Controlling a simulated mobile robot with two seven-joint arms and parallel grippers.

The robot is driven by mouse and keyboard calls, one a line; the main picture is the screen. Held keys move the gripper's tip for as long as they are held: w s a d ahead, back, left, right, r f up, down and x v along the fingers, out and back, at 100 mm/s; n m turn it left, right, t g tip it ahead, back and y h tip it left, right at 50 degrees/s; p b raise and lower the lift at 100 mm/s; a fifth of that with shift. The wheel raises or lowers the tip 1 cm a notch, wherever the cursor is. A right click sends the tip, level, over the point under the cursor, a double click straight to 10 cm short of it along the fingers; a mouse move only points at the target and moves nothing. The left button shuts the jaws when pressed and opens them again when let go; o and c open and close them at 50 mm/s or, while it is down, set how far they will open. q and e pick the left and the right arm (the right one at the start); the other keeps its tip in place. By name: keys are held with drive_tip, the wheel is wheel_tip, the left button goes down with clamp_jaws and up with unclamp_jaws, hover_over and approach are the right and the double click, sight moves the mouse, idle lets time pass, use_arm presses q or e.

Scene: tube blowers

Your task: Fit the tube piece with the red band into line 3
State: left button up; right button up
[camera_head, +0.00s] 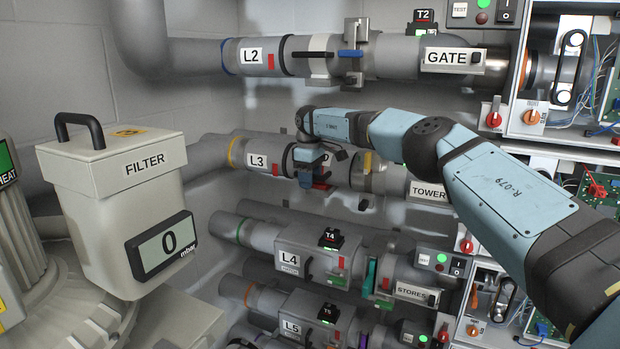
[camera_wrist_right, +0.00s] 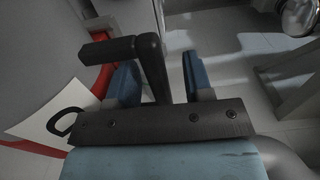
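Line 3 is the pipe with the L3 label (camera_head: 257,161) and a yellow band at its left end. It runs right to the TOWER plate (camera_head: 429,192). My right gripper (camera_head: 312,168) is at the middle of this line and hides part of it. In the right wrist view its blue fingers (camera_wrist_right: 162,82) stand apart, one on each side of a black handle (camera_wrist_right: 152,66). A gap shows between the handle and the right finger. I cannot make out a tube piece with a red band for certain. My left gripper is out of view.
Line L2 (camera_head: 252,56) runs above, and L4 (camera_head: 289,262) and L5 (camera_head: 291,327) run below. The FILTER box (camera_head: 112,168), reading 0 mbar, stands at left. Panels with switches and wiring (camera_head: 567,75) are at right, close to my right arm.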

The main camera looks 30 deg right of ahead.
drive_tip(key=shift+r, duration=0.5)
wheel_tip(320, 180, up, 5)
drive_tip(key=shift+r+b, duration=0.2)
drive_tip(key=shift+b, duration=0.45)
drive_tip(key=shift+r, duration=0.55)
drive_tip(key=shift+s+f, duration=0.1)
drive_tip(key=shift+f, duration=0.05)
